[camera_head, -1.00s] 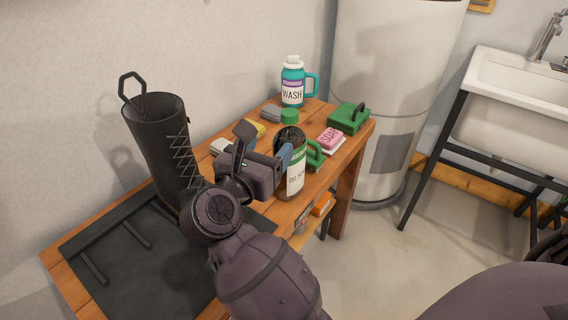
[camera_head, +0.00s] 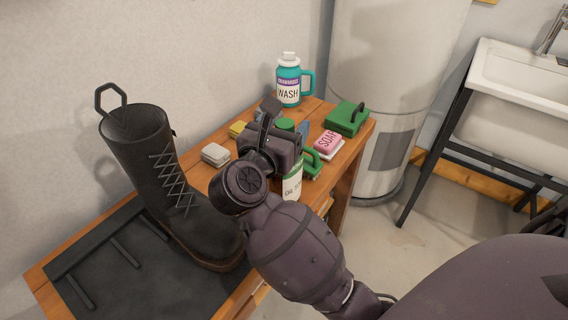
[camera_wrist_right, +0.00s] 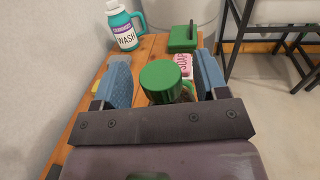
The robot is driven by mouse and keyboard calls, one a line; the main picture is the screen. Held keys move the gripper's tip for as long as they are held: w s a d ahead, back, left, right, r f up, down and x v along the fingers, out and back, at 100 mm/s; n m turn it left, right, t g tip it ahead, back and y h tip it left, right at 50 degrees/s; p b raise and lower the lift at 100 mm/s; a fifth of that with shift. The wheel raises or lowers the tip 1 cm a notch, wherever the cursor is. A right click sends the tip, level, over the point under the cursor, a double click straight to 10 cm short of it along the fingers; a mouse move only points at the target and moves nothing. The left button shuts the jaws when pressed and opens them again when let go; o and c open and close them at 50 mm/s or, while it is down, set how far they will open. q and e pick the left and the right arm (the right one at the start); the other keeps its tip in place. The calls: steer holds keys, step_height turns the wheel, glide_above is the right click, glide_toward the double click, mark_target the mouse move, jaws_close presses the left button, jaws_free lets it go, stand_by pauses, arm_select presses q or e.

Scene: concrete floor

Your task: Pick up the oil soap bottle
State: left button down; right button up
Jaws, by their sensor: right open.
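The oil soap bottle (camera_head: 291,188) stands upright on the wooden table, with a green cap, a white and green label and a green handle. In the head view my right gripper (camera_head: 285,128) and wrist hide much of its upper part. In the right wrist view the green cap (camera_wrist_right: 160,80) shows between the two blue finger pads of the right gripper (camera_wrist_right: 164,84), with a gap on each side. The right gripper is open. My left gripper is not in view.
A teal wash bottle (camera_head: 288,82), a green box (camera_head: 347,117), a pink soap (camera_head: 328,141) and a sponge (camera_head: 215,154) sit on the table (camera_head: 222,133). A black boot (camera_head: 160,180) stands at the left on a dark mat (camera_head: 110,262). A white tank (camera_head: 392,70) stands behind.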

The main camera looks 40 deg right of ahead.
steer(key=shift+d, duration=0.2)
steer(key=shift+c, duration=0.3)
jaws_close()
steer(key=shift+r, duration=0.1)
